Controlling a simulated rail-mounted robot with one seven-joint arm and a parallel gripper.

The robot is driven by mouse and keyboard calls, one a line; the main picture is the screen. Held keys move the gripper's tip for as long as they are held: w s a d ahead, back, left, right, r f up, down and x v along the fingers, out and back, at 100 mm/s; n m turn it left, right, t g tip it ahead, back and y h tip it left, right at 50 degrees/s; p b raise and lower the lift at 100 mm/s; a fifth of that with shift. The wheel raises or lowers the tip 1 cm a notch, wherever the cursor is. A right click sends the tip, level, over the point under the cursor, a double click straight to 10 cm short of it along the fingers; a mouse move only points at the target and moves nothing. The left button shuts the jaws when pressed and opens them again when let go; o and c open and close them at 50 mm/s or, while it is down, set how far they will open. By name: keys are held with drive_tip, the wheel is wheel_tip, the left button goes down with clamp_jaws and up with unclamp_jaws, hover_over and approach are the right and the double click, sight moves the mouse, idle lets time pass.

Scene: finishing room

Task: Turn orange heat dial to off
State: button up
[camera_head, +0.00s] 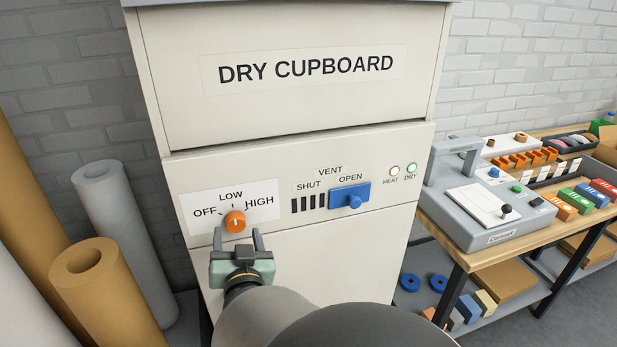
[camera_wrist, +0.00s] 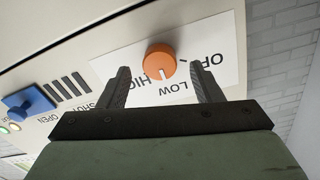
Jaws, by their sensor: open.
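The orange heat dial (camera_head: 235,222) is on a white label (camera_head: 262,199) marked OFF, LOW and HIGH on the dry cupboard's front. In the wrist view, the dial (camera_wrist: 160,61) shows a white pointer line toward LOW, and OFF is partly hidden by a finger. My gripper (camera_head: 237,237) is open just below and in front of the dial. In the wrist view, its two fingers (camera_wrist: 160,72) appear on either side of the dial, with gaps at both sides. I see no contact.
The blue vent slider (camera_head: 349,197) is to the right, at OPEN. Two indicator lamps (camera_head: 403,169) sit beyond it. Cardboard tubes (camera_head: 82,260) stand at left. A workbench (camera_head: 458,257) with a grey machine (camera_head: 480,205) stands at right.

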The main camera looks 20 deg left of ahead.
sight(235, 222)
drive_tip(key=shift+x, duration=1.2)
drive_tip(key=c, duration=1)
drive_tip(key=shift+n, duration=0.3)
drive_tip(key=n, duration=0.5)
drive_tip(key=shift+b, duration=0.3)
drive_tip(key=n, duration=0.6)
drive_tip(key=shift+d, duration=0.1)
drive_tip(key=shift+n, duration=0.4)
